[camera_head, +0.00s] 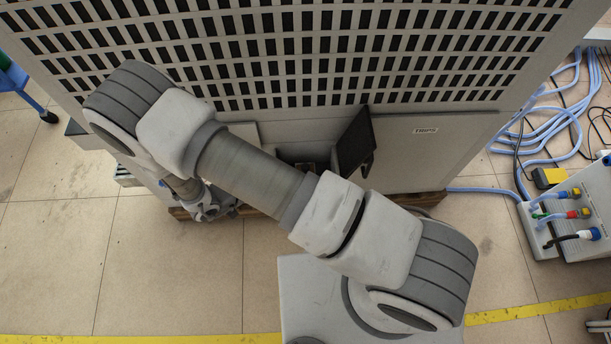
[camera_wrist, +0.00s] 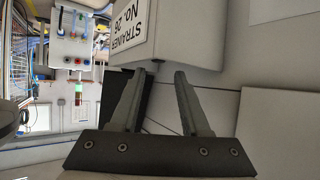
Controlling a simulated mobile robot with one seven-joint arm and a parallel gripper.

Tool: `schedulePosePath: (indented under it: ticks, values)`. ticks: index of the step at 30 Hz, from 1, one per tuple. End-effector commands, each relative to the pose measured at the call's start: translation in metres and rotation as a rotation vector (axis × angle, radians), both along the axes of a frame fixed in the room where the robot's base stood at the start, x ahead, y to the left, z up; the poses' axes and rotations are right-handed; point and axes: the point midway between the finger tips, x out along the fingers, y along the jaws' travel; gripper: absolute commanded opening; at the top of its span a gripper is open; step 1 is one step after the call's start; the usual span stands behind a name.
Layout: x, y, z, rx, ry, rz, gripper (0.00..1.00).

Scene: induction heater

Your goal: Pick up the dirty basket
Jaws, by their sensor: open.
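I cannot make out the dirty basket for certain in either view. In the wrist view my gripper (camera_wrist: 161,80) is open, with its two grey fingers apart and nothing visible between them. A pale housing (camera_wrist: 190,45) with a label reading "STRAINER NO. 26" (camera_wrist: 130,28) lies just beyond the fingertips. In the head view a dark open flap (camera_head: 355,142) stands at the foot of the cabinet, beside a shadowed recess (camera_head: 300,157) whose contents are unclear. My arm crosses in front and hides part of this area; the fingers do not show clearly there.
The large cabinet with a slotted grille (camera_head: 300,55) fills the back. A connector box (camera_head: 570,220) with blue hoses (camera_head: 550,125) is at the right. Yellow floor tape (camera_head: 520,312) runs across the front. Tiled floor (camera_head: 140,265) at the left is clear.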

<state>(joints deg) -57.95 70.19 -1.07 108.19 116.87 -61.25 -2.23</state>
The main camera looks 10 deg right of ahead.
Motion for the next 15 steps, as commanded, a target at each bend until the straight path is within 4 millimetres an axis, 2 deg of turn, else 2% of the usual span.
schedulePosePath:
  ticks: [3, 11, 15]
  values:
    - [0.010, -0.016, -0.012, -0.001, 0.000, -0.002, 0.46]
    - [0.018, -0.031, -0.020, 0.000, 0.000, -0.001, 0.46]
    - [0.026, -0.048, -0.030, -0.002, 0.001, 0.000, 0.46]
